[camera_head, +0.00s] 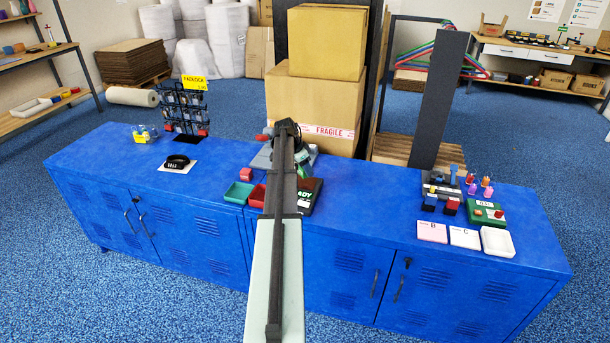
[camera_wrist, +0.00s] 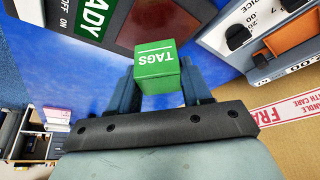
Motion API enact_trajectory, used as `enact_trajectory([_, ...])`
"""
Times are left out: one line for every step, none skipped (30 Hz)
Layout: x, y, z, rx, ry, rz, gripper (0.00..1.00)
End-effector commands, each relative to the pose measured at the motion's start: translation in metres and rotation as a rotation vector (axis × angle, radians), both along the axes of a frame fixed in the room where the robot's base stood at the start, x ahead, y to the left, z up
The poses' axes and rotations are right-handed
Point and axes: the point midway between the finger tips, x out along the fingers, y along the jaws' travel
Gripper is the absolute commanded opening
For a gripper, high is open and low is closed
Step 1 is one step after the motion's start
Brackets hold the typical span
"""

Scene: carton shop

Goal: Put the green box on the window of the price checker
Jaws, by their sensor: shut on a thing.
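The green box (camera_wrist: 156,66), lettered TAGS, is between the fingers of my gripper (camera_wrist: 160,78) in the wrist view. My gripper is shut on it and holds it above the blue cabinet top. A dark device with a green READY display (camera_wrist: 95,18) and ON/OFF lettering lies at upper left in the wrist view; it appears to be the price checker. It also shows in the head view (camera_head: 308,196), partly behind my arm.
A grey device with price lettering (camera_wrist: 285,45) is at upper right in the wrist view. A green tray (camera_head: 238,193), a red tray (camera_head: 257,196) and a red block (camera_head: 246,174) are left of my arm. Cartons (camera_head: 312,105) stand behind. The blue top (camera_head: 345,200) right of the READY device is clear.

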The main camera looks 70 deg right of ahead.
Motion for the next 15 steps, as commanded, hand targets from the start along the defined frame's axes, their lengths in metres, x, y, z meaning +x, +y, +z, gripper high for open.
enact_trajectory([0.0, 0.0, -0.005, 0.0, 0.0, 0.0, 0.19])
enact_trajectory([0.0, 0.0, -0.008, 0.0, 0.0, 0.0, 0.19])
enact_trajectory([0.0, 0.0, -0.013, 0.001, 0.001, 0.0, 0.19])
enact_trajectory([0.0, 0.0, -0.017, 0.001, 0.0, 0.0, 0.19])
enact_trajectory([0.0, 0.0, -0.021, 0.002, 0.001, 0.0, 0.19])
enact_trajectory([0.0, 0.0, -0.026, 0.002, 0.001, 0.0, 0.19])
enact_trajectory([0.0, 0.0, -0.029, 0.002, 0.0, 0.001, 0.19])
enact_trajectory([0.0, 0.0, -0.031, 0.0, 0.0, 0.001, 0.19])
enact_trajectory([0.0, 0.0, -0.033, 0.0, 0.0, 0.001, 0.19])
enact_trajectory([0.0, 0.0, -0.033, -0.001, -0.001, 0.0, 0.19])
enact_trajectory([0.0, 0.0, -0.033, -0.001, -0.001, 0.0, 0.19])
enact_trajectory([0.0, 0.0, -0.033, -0.001, -0.001, 0.0, 0.19])
enact_trajectory([0.0, 0.0, -0.033, -0.001, -0.001, 0.0, 0.19])
enact_trajectory([0.0, 0.0, -0.033, -0.001, -0.001, 0.0, 0.19])
enact_trajectory([0.0, 0.0, -0.033, -0.001, -0.001, 0.0, 0.19])
